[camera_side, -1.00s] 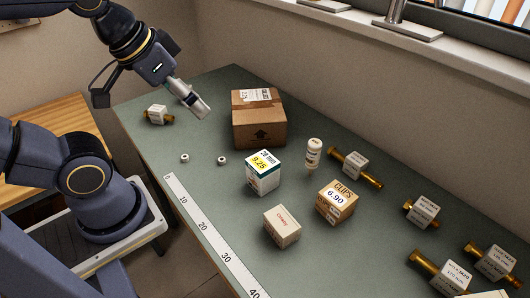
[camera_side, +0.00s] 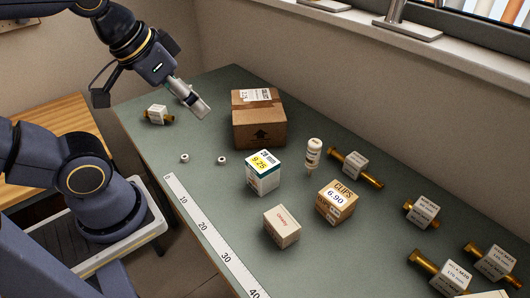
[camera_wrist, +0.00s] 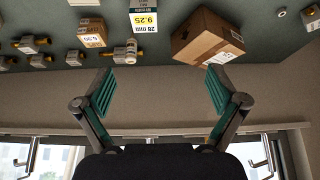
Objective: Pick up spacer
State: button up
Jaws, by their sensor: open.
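Two small pale rings with dark centres, which look like spacers, lie on the green bench top: one on the left (camera_side: 184,158) and one on the right (camera_side: 222,160). They lie apart, near the zero end of the ruler. One such ring (camera_wrist: 281,12) shows at the top right of the wrist view. My gripper (camera_side: 200,108) hangs above the bench to the left of the brown carton, higher than the rings and apart from them. In the wrist view my gripper (camera_wrist: 160,80) has its two green-padded fingers spread wide with nothing between them.
A brown carton (camera_side: 258,125) stands beside my gripper. A green-white box (camera_side: 263,172), a white bottle (camera_side: 313,153), a clips box (camera_side: 337,202) and a pale box (camera_side: 282,226) stand farther right. Tagged brass fittings lie along the bench. The ruler (camera_side: 203,226) runs along the front edge.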

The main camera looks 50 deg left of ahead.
jog(key=c, duration=0.7)
jog(key=g, duration=0.6)
send_over(185, 156)
notch_tip(185, 156, down, 12)
jog(key=f, duration=0.9)
jog(key=shift+s+a+f, duration=0.1)
jog(key=shift+s+f, duration=0.1)
jog(key=shift+f, duration=0.1)
jog(key=shift+w+f, duration=0.1)
jog(key=shift+f, duration=3.05)
